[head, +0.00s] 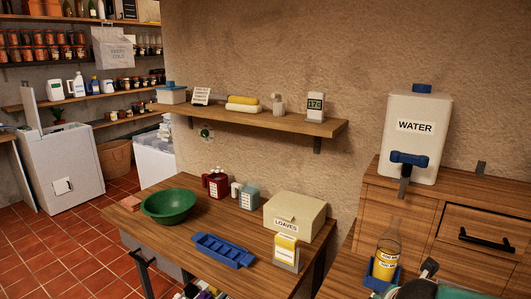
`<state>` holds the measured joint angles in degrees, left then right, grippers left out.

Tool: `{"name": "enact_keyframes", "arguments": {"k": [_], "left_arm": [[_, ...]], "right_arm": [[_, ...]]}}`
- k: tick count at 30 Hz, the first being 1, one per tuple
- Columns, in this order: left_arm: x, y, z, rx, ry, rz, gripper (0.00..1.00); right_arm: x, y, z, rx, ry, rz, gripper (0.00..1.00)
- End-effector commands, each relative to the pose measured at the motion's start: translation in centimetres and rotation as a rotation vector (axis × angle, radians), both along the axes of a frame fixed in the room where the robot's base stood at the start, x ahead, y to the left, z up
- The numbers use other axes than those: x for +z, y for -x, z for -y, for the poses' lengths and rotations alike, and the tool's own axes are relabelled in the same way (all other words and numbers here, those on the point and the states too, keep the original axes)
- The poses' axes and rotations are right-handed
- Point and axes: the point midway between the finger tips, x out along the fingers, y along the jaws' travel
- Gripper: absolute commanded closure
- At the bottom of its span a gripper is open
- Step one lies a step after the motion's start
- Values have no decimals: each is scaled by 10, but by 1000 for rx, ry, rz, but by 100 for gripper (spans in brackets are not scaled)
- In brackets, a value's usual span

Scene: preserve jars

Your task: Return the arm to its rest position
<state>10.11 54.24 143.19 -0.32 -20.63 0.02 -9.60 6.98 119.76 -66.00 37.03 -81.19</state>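Whether either gripper holds anything is not shown.
A wooden table holds a green bowl (168,205), a blue tray (222,250), red (216,184) and blue-grey (249,197) containers and a loaves box (294,217). Right, a bottle (386,252) stands by dark, partly cut-off items. A water dispenser (414,138) stands behind. A wall shelf (250,119) overhangs.

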Motion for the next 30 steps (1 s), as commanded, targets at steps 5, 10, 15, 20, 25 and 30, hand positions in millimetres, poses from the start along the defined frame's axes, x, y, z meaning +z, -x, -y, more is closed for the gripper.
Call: {"name": "enact_keyframes", "arguments": {"k": [5, 10, 15, 20, 25, 30], "left_arm": [[0, 0, 0, 0, 0, 1, 42], [0, 0, 0, 0, 0, 1, 42], [0, 0, 0, 0, 0, 1, 42], [0, 0, 0, 0, 0, 1, 42], [0, 0, 0, 0, 0, 0, 42], [0, 0, 0, 0, 0, 0, 42]], "right_arm": [[-84, 19, -38, -186, -290, -138, 44], [-190, 68, -92, -668, -709, -355, 44], [-281, 132, -131, -1479, -1027, -511, 44], [-330, 177, -136, -2103, -1094, -470, 44], [-349, 198, -132, -2392, -1086, -388, 44], [-350, 200, -131, -2422, -1086, -376, 44]]}}
